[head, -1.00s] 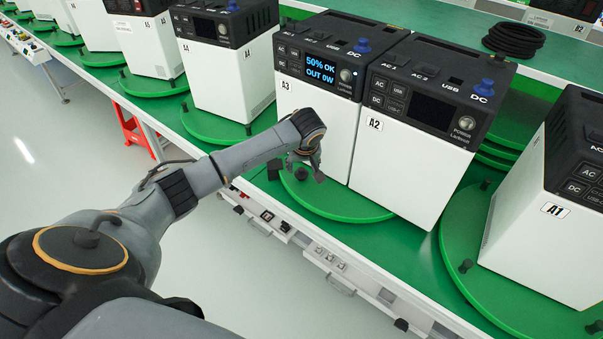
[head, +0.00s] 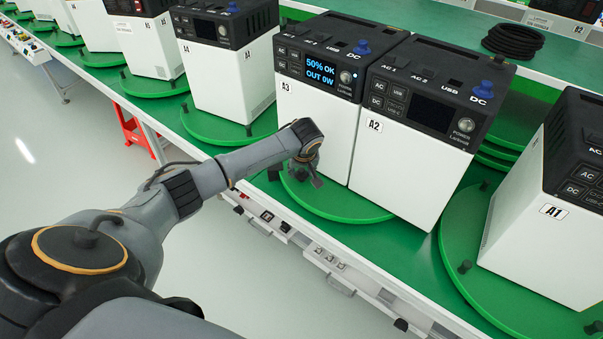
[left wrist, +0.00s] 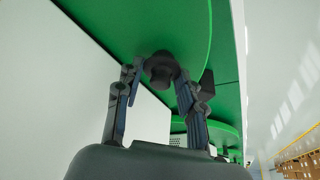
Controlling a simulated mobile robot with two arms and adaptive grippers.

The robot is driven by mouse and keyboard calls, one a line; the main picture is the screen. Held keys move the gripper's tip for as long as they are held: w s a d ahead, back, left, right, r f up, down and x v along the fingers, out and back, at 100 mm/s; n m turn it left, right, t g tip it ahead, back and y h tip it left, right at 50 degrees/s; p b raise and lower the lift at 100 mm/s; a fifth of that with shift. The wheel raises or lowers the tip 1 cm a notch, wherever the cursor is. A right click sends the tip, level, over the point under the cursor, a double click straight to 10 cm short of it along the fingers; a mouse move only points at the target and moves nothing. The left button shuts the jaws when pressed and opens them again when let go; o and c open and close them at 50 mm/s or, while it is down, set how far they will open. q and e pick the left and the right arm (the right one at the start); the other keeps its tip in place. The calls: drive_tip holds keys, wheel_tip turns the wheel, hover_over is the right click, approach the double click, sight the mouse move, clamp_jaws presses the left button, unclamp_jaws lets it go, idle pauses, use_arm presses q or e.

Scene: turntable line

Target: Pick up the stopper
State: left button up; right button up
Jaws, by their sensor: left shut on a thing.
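The stopper is a small black knob at the rim of the green turntable (head: 345,212) under the white unit A3 (head: 315,115). In the left wrist view the stopper (left wrist: 160,70) sits between my fingertips, against the green disc (left wrist: 185,25). My left gripper (head: 302,177) is at the disc's front edge, below the A3 label, and is shut on the stopper (left wrist: 159,77). In the head view the gripper largely hides the stopper. My right gripper is not in view.
Unit A2 (head: 410,155) stands right beside A3, and A1 (head: 545,220) is farther right on its own disc. A4 (head: 225,80) stands to the left. A small black block (head: 273,171) is just left of my gripper. Black coiled cable (head: 514,41) lies at the back.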

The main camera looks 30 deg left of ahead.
use_arm(q)
drive_tip(key=shift+r, duration=0.1)
drive_tip(key=shift+r, duration=0.2)
wheel_tip(320, 180, up, 2)
drive_tip(key=s+d+r, duration=0.1)
drive_tip(key=r, duration=0.1)
drive_tip(key=s+d+r, duration=0.1)
drive_tip(key=r, duration=0.1)
drive_tip(key=s+d+r, duration=0.1)
drive_tip(key=r, duration=0.1)
drive_tip(key=shift+s+d+r+b, duration=0.15)
drive_tip(key=shift+s+d+b, duration=0.05)
drive_tip(key=shift+s+b, duration=0.15)
drive_tip(key=s+d+r+b, duration=0.1)
drive_tip(key=s+d+r, duration=0.3)
drive_tip(key=s+d, duration=0.2)
drive_tip(key=shift+s, duration=0.4)
